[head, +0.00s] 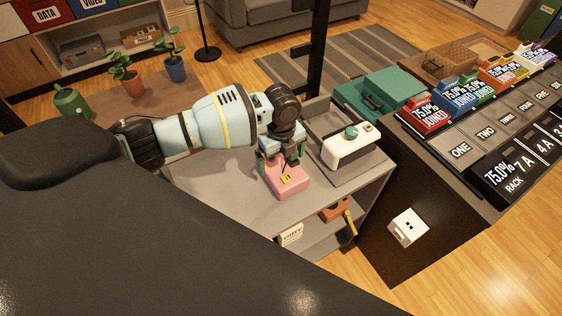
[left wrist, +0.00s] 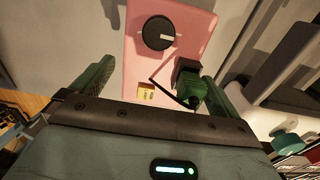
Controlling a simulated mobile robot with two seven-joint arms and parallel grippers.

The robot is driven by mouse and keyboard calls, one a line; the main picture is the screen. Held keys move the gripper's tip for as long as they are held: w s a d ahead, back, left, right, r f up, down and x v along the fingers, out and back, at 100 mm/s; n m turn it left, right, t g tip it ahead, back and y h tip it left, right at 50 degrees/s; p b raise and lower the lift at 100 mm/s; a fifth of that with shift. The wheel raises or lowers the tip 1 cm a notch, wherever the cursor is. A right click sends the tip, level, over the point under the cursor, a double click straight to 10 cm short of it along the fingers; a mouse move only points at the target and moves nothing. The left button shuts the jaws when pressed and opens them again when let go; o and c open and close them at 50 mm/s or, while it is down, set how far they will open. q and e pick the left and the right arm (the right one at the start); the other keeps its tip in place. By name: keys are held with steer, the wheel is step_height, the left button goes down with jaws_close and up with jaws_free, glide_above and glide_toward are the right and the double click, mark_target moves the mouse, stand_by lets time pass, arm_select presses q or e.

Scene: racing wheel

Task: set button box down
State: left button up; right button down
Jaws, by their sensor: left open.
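The button box (head: 289,184) is pink and sits on the grey top of a shelf unit (head: 228,190), near its front edge. In the left wrist view the box (left wrist: 190,50) shows a black round knob, a small yellow label and a dark block with a thin lead. My left gripper (head: 284,158) is directly over the box, pointing down. In the left wrist view its green fingers (left wrist: 155,84) are apart, one on each side of the near part of the box. Whether they touch it cannot be told. My right gripper is not in view.
A white device (head: 350,147) with a green knob stands on a grey tray right of the box. A dark rack (head: 390,240) with number signs is farther right. Potted plants (head: 126,80) stand behind my left arm. The top left of the box is clear.

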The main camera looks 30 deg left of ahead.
mark_target(281, 166)
arm_select(q)
step_height(281, 166, up, 10)
steer(key=shift+p, duration=0.4)
steer(key=shift+f, duration=0.1)
